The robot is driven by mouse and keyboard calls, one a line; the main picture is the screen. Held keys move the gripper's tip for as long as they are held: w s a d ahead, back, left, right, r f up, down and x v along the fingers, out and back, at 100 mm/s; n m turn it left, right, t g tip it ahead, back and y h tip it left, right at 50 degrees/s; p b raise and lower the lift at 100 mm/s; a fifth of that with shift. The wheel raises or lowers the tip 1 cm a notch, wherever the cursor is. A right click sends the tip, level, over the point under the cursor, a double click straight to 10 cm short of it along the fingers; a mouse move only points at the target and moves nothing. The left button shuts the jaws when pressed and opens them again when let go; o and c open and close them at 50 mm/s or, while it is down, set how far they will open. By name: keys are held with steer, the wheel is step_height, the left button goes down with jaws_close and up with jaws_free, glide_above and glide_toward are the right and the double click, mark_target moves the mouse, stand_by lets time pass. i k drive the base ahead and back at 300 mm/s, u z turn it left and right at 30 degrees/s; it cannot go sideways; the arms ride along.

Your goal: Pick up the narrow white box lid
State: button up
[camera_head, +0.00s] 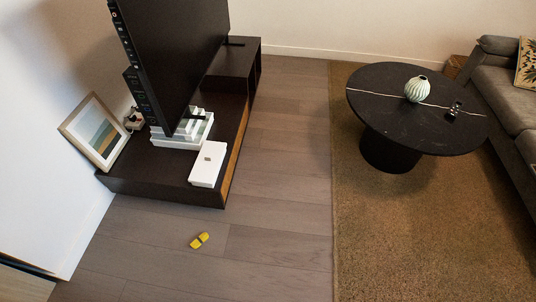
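A narrow white box (208,164) lies flat near the front right corner of the dark low TV stand. Its top looks like a plain white lid with a small grey-brown mark in the middle. I cannot tell from here where the lid ends and the box begins. My gripper is not in view, and nothing touches the box.
A stack of white and grey books or boxes (181,134) sits behind it, under the TV (172,50). A framed picture (96,132) leans at the left. A small yellow object (200,240) lies on the open wood floor. A round black table (387,108) stands on the brown rug (400,250).

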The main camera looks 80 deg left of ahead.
mark_target(204, 171)
steer(key=i, duration=1)
steer(key=u, duration=4)
steer(key=i, duration=1.65)
